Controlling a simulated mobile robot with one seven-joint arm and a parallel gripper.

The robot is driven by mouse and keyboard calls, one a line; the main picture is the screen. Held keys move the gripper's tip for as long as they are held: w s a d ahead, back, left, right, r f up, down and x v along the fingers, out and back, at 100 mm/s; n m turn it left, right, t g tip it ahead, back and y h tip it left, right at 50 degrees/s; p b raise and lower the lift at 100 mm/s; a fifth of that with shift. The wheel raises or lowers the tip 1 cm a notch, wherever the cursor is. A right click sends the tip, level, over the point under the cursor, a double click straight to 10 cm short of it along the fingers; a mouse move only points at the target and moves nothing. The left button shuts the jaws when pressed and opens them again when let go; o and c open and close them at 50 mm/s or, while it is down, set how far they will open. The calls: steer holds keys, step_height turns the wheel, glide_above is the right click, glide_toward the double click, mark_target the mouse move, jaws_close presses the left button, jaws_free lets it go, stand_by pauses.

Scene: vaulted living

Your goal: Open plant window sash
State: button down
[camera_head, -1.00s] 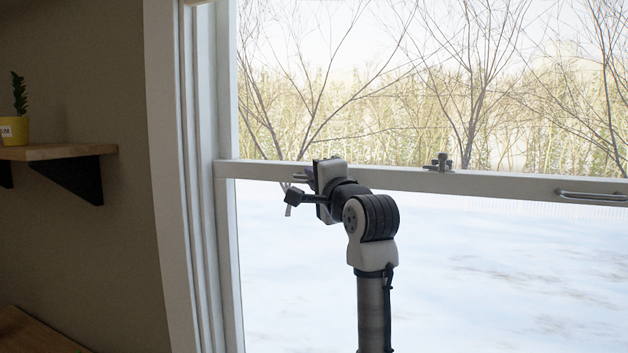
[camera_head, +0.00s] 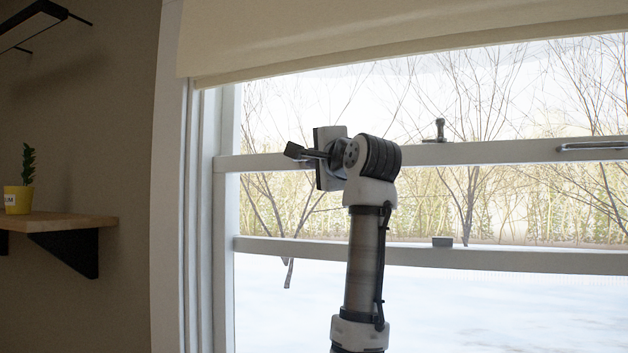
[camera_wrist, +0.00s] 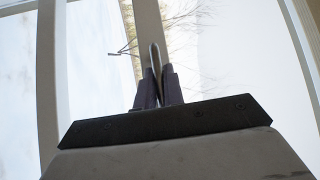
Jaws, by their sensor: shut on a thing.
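The white window sash rail (camera_head: 480,152) crosses the upper part of the head view and stands clearly above a second white rail (camera_head: 480,258). A metal pull handle (camera_head: 592,146) shows at its right, and a dark latch (camera_head: 436,130) sits on top of it. My gripper (camera_wrist: 158,88) is at the left part of the upper rail. In the wrist view its dark fingers are shut on a thin upright-looking handle (camera_wrist: 155,60) on the rail (camera_wrist: 147,22).
A pale blind (camera_head: 400,35) hangs over the window top, above the raised rail. The white side frame (camera_head: 170,200) is left of my arm. A wooden shelf (camera_head: 75,222) with a yellow potted plant (camera_head: 18,198) is on the left wall.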

steer(key=shift+r, duration=0.35)
steer(key=c, duration=1.8)
jaws_free()
steer(key=shift+s+d+f, duration=0.1)
steer(key=shift+s+f, duration=0.05)
steer(key=shift+s, duration=0.15)
steer(key=b+v, duration=0.6)
steer(key=v, duration=0.7)
steer(key=shift+s, duration=0.1)
